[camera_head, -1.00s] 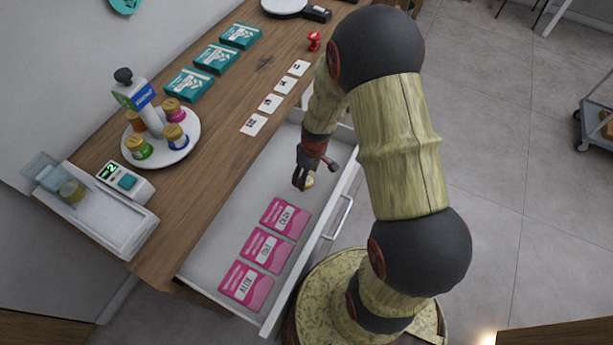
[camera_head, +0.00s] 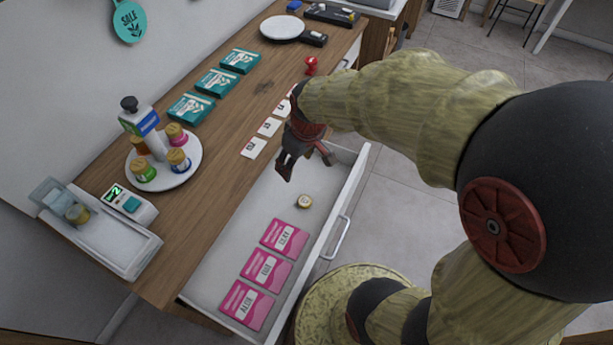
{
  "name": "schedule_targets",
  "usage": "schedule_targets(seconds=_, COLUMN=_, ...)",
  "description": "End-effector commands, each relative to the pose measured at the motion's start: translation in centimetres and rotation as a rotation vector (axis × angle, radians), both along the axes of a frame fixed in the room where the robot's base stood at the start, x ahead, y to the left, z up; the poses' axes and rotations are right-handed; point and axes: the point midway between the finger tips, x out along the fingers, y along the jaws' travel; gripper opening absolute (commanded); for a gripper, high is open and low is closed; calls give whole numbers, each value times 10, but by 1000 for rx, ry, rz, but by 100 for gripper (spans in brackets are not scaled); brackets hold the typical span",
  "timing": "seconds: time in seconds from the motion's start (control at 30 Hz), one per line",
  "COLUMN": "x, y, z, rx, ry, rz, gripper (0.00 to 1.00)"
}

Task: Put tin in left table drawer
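A small round tin (camera_head: 304,201) with a gold rim and pale top lies on the floor of the open drawer (camera_head: 268,205), beyond the pink packets. The drawer is pulled out from the wooden table (camera_head: 207,187). My gripper (camera_head: 287,171) is above the back part of the drawer, up and to the left of the tin and apart from it. Its fingers show dark and small, with one red-tipped part to the right. Nothing shows between them, but their gap is hard to make out.
Pink packets (camera_head: 265,270) lie in the drawer's near part. On the table are a round white tray (camera_head: 190,170) with bottles, a small device with a display (camera_head: 130,204), a white bin (camera_head: 115,245), teal boxes (camera_head: 216,82), white cards (camera_head: 254,148) and a red object (camera_head: 311,65).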

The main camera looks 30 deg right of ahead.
Motion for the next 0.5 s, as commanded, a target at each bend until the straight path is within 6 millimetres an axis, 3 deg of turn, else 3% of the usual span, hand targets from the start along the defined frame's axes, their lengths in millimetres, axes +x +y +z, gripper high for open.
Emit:
schedule_targets(seconds=0.03, x=-13, y=10, z=29, rx=0, ry=-38, rz=-19, gripper=56)
schedule_targets(seconds=0.2, x=-67, y=36, z=98, rx=26, ry=-129, rz=-116, gripper=56)
schedule_targets(seconds=0.33, x=-106, y=46, z=127, rx=49, ry=-184, rz=-180, gripper=56)
schedule_targets(seconds=0.5, x=-134, y=51, z=142, rx=70, ry=-220, rz=-231, gripper=56)
